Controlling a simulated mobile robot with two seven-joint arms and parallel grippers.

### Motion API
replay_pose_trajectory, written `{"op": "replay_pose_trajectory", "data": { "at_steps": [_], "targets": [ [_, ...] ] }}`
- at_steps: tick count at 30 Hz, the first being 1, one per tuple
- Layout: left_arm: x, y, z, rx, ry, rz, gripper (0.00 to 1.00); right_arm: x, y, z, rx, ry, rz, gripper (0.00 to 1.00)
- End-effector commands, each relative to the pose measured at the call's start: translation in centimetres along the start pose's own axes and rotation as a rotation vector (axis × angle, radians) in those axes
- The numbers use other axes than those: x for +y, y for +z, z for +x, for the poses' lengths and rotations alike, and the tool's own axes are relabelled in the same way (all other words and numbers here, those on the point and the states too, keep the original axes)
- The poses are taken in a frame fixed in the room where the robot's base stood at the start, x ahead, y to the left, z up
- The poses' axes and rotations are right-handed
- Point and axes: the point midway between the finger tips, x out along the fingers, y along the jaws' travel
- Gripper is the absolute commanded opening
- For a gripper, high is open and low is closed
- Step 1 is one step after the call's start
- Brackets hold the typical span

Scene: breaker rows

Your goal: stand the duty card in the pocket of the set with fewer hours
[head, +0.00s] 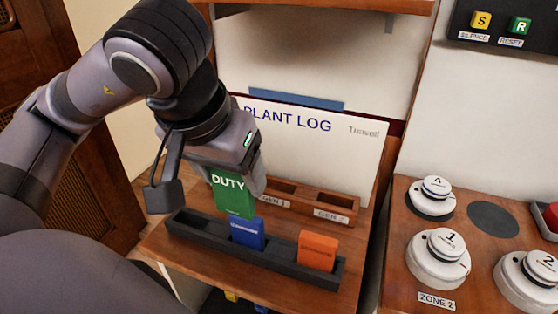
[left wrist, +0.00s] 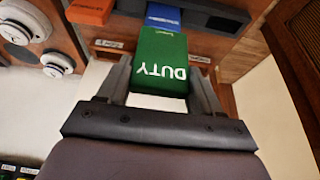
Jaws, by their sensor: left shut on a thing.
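The green duty card (head: 233,196) is shut in my left gripper (head: 236,178), upright, just above the dark card rack. In the left wrist view the card (left wrist: 162,62) shows its DUTY lettering upside down between both fingers (left wrist: 162,88). The wooden pocket block (head: 304,206) stands behind the rack, with a GEN 1 label (head: 273,200), partly covered, and a GEN 2 label (head: 331,215). The GEN 2 pocket looks empty; the GEN 1 side is partly hidden by my gripper. My right gripper is out of view.
The dark rack (head: 200,236) holds a blue card (head: 247,233) and an orange card (head: 318,251). To the right, a wooden panel carries round detectors (head: 438,257). A shelf (head: 330,6) overhangs above the board.

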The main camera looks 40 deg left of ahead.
Motion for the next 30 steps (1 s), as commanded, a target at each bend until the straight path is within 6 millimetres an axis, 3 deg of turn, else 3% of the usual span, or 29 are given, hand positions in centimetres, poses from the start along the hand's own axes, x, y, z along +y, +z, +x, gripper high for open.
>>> {"op": "replay_pose_trajectory", "data": {
  "at_steps": [9, 22, 30],
  "targets": [
    [0.1, -7.1, 3.1, -0.003, 0.002, -0.007, 0.30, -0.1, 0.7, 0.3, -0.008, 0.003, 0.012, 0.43],
    [0.0, -15.3, 6.2, -0.002, 0.002, -0.006, 0.30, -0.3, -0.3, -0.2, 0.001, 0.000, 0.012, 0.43],
    [-0.1, -13.1, 11.5, -0.004, -0.001, -0.001, 0.30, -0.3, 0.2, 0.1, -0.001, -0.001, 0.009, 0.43]
  ]
}}
